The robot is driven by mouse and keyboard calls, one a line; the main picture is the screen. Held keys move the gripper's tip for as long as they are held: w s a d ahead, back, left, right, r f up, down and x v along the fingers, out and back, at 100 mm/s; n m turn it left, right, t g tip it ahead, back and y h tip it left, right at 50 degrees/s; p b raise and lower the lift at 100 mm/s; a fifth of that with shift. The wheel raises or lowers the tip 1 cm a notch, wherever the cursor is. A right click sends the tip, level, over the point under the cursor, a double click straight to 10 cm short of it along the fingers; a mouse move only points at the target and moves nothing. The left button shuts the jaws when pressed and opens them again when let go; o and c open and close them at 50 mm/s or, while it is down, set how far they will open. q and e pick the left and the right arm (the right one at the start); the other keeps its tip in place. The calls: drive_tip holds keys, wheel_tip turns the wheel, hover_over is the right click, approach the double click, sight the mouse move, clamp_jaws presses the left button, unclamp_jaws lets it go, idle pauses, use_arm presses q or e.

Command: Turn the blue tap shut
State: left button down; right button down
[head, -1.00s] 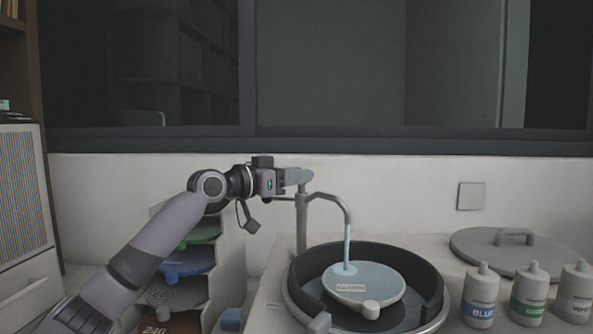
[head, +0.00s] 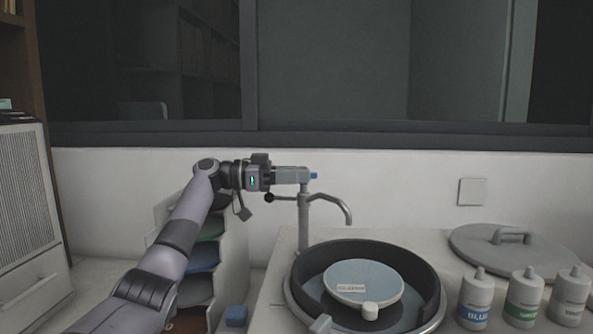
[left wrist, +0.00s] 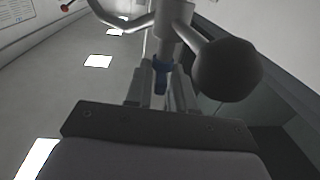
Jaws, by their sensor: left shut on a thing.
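The tap is a grey metal post with a curved spout (head: 330,199) behind a round basin. Its blue part (head: 313,175) shows at the top of the post, just past my left gripper (head: 304,176). My left gripper is shut on this blue tap handle. In the left wrist view the blue handle (left wrist: 160,78) sits between the fingers (left wrist: 160,90), mostly hidden by them. A lever with a dark ball (head: 269,197) sticks out left of the post; the ball is large in the left wrist view (left wrist: 227,68). No water shows below the spout. My right gripper is not in view.
The black-walled basin (head: 425,285) holds a pale disc (head: 378,278). A grey piece (head: 320,325) at the bottom edge is unclear. Several bottles (head: 475,303) and a grey lid (head: 480,245) are at right. A rack of coloured discs (head: 203,258) stands behind my left arm.

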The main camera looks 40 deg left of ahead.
use_arm(q)
drive_tip(key=shift+w+f+m+g+h+p, duration=0.15)
drive_tip(key=shift+m+g+h+p, duration=0.2)
drive_tip(key=shift+m+g+h, duration=0.4)
drive_tip(key=c, duration=1.2)
unclamp_jaws()
drive_tip(key=shift+n+y, duration=0.25)
